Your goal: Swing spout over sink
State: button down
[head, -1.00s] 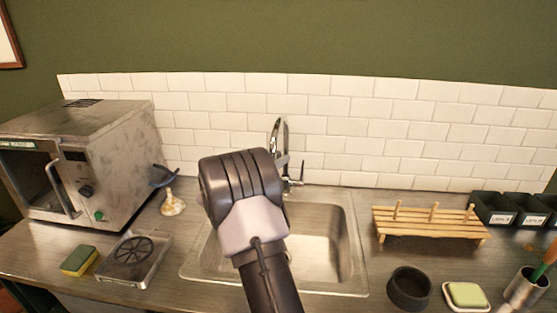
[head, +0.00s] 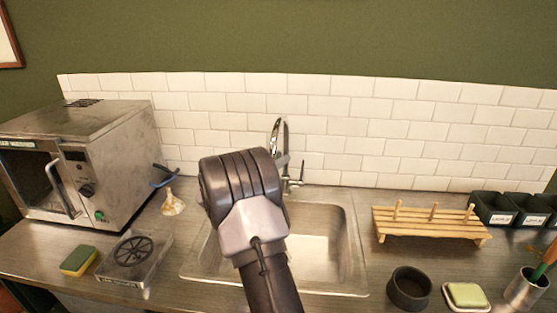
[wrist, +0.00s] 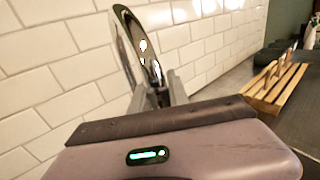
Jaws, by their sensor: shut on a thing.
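The chrome spout (head: 275,136) rises behind my arm at the back of the sink (head: 345,245). It arches up against the white tiles. In the wrist view the spout (wrist: 125,40) curves down between the fingers of my gripper (wrist: 158,90), which are shut on it. The faucet's side handle (head: 294,182) shows just right of the arm. The sink basin is empty where I can see it; its left part is hidden by my arm.
A wooden rack (head: 430,222) stands right of the sink, with black bins (head: 495,210) behind it. A dark bowl (head: 408,288) and a soap dish (head: 466,297) are at the front right. A microwave (head: 85,160), a sponge (head: 79,260) and a drain tray (head: 135,262) are left.

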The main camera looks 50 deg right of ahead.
jog(key=shift+r, duration=0.25)
jog(key=c, duration=1.3)
grip_release()
jog(key=shift+d+f, duration=0.15)
